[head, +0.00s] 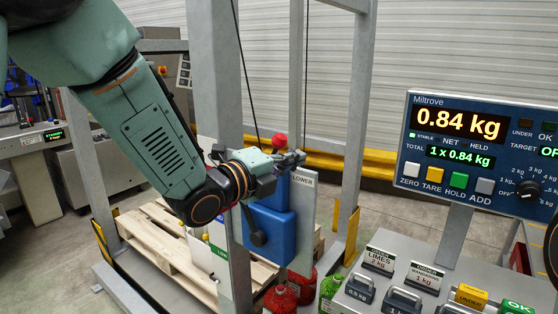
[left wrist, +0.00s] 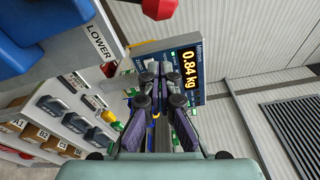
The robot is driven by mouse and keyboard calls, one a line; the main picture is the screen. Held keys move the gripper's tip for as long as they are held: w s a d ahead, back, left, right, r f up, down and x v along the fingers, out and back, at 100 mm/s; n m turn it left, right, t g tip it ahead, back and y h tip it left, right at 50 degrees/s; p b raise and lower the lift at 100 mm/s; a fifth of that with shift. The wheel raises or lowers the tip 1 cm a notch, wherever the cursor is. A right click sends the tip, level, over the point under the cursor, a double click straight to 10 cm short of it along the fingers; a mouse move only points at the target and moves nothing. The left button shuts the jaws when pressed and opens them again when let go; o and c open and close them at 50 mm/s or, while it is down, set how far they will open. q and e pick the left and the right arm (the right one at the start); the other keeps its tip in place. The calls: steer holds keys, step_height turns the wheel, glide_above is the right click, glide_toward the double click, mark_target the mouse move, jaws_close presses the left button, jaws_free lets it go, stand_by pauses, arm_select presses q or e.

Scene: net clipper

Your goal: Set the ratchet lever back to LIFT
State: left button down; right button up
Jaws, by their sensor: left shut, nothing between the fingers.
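The ratchet's blue housing (head: 270,232) hangs by the grey frame post, with a pale plate marked LOWER (head: 303,180) at its right side. The lever's red knob (head: 280,141) shows just above my left gripper (head: 296,158); most of the lever is hidden behind the gripper and wrist. In the left wrist view the red knob (left wrist: 160,8) is at the top edge, apart from the fingers, and the LOWER plate (left wrist: 98,40) is at upper left. My left gripper (left wrist: 152,76) is shut and empty there. No LIFT marking is readable. My right gripper is out of view.
A blue scale display (head: 470,140) reading 0.84 kg stands at right above a counter with weights (head: 404,300) and cards. Red and green net bundles (head: 300,285) sit below the housing. Grey posts (head: 362,100) and cables stand close around the gripper. A wooden pallet (head: 150,240) lies behind.

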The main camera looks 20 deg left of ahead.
mark_target(277, 139)
arm_select(q)
steer(key=w+a+p, duration=0.1)
steer(key=w+a+r+p, duration=0.1)
steer(key=w, duration=0.1)
steer(key=shift+w+a, duration=0.1)
steer(key=shift+a, duration=0.15)
stand_by(0.4)
steer(key=shift+d, duration=0.1)
steer(key=shift+w+a+r+n, duration=0.1)
steer(key=shift+a+r+n, duration=0.1)
steer(key=shift+a+n, duration=0.2)
steer(key=shift+w+a+r+n, duration=0.3)
steer(key=shift+a+r+n, duration=0.3)
steer(key=shift+a+n, duration=0.25)
steer(key=w+a+n+t, duration=0.1)
steer(key=w+a+n, duration=0.1)
steer(key=a+n, duration=0.4)
steer(key=shift+w+a+r+n, duration=0.3)
steer(key=shift+w+a+n, duration=0.05)
steer(key=shift+a, duration=0.5)
